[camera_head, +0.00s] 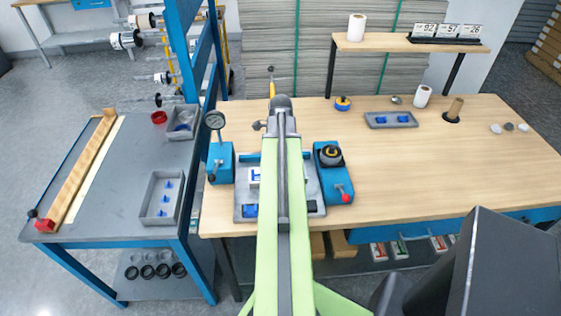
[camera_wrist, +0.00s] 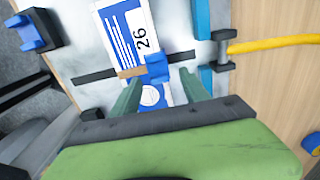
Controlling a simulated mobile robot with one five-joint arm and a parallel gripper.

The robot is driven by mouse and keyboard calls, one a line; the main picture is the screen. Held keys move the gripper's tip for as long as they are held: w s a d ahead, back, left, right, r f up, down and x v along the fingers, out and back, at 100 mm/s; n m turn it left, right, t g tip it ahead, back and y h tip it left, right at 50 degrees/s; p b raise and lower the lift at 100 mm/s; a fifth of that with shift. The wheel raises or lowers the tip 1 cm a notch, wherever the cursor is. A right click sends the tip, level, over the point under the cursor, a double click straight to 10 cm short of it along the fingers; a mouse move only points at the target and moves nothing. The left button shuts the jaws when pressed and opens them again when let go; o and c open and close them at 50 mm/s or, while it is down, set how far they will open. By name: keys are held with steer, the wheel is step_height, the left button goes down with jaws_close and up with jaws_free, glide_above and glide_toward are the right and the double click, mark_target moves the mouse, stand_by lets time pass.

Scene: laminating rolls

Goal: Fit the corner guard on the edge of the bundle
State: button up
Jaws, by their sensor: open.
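In the wrist view, a white and blue bundle (camera_wrist: 118,40) marked 26 lies on a grey plate. A dark strap (camera_wrist: 95,77) with a brown part runs across it. A blue corner guard (camera_wrist: 156,67) sits at the strap, between my gripper's fingertips (camera_wrist: 160,80). The green fingers stand apart on either side of it, and I cannot tell whether they touch it or how well it seats on the edge. A second blue piece (camera_wrist: 36,32) sits on a dark block at left. In the head view, the bundle (camera_head: 254,176) is partly hidden by my arm.
A blue unit with a gauge (camera_head: 220,163) and one with a black knob (camera_head: 335,175) flank the plate. A yellow handle (camera_wrist: 270,43) extends right in the wrist view. Trays with blue pieces stand on the left table (camera_head: 150,205) and the bench (camera_head: 372,121). The bench's right side is mostly clear.

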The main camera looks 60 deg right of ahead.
step_height(320, 180, up, 5)
steer(key=p, duration=0.5)
steer(key=shift+r, duration=0.1)
steer(key=s+d+r+p, duration=0.1)
steer(key=s+r+p, duration=0.4)
steer(key=s, duration=0.6)
steer(key=shift+s+r+p, duration=0.3)
steer(key=shift+r+p, duration=0.05)
steer(key=shift+p, duration=0.1)
